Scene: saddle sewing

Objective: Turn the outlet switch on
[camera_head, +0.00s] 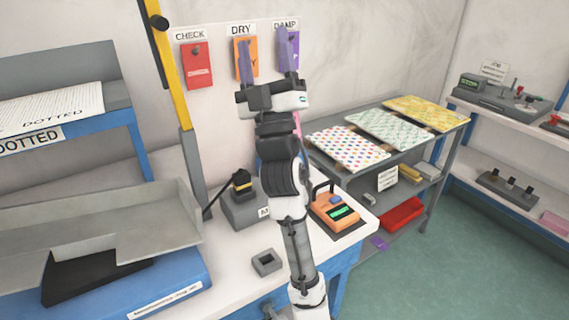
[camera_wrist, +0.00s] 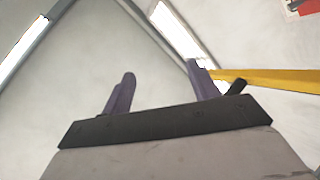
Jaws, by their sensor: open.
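My gripper (camera_head: 264,40) is raised in front of the back wall in the camera_head view, its two purple fingers pointing up and spread apart. In the wrist view my gripper (camera_wrist: 161,70) is open and empty, with wall and ceiling behind it. I cannot pick out an outlet switch for certain in either view. A grey box (camera_head: 238,211) with a black and yellow top stands on the white bench, left of my arm. An orange device (camera_head: 331,212) with a green display and a blue part sits right of my arm. My arm hides part of the bench.
A yellow post (camera_head: 172,75) rises left of the gripper and also shows in the wrist view (camera_wrist: 275,80). Red CHECK (camera_head: 196,68) and orange DRY tags hang behind. A small grey square holder (camera_head: 266,261) lies on the bench. A grey rack (camera_head: 445,150) holds patterned sheets at right.

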